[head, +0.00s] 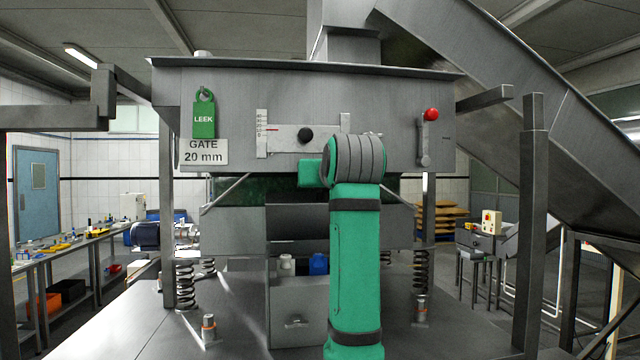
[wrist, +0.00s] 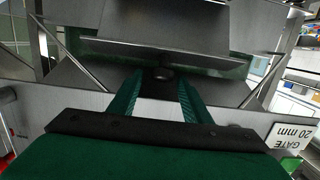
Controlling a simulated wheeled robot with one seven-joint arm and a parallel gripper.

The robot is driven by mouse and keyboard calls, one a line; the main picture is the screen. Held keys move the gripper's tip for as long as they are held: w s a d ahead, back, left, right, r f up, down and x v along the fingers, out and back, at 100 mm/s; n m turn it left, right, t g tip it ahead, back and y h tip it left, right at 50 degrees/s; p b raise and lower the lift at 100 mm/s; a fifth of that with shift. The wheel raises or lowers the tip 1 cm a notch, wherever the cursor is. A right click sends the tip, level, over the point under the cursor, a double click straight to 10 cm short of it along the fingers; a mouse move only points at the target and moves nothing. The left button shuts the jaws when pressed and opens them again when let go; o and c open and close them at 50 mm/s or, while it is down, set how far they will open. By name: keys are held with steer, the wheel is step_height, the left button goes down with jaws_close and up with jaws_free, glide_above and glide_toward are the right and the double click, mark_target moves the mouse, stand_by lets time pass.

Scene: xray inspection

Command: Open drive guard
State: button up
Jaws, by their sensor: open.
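My gripper (wrist: 160,82) shows in the wrist view as two green fingers standing apart, with nothing held between them. A small dark round part (wrist: 162,73) lies beyond and between the fingertips; I cannot tell whether they touch it. In the head view my green arm rises in front of the machine and hides most of the gripper, at the hopper's lower edge. No part is labelled as a drive guard. A grey box-like cover (head: 298,305) with a small handle (head: 297,322) stands low on the machine deck, its right part hidden by my arm.
Springs (head: 185,286) and posts (head: 533,220) flank the deck. A blue motor (head: 146,235) sits left. Bare deck (head: 240,325) lies in front.

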steer(key=f+v, duration=0.1)
steer(key=v, duration=0.7)
steer(key=shift+r, duration=0.45)
steer(key=shift+s+a, duration=0.1)
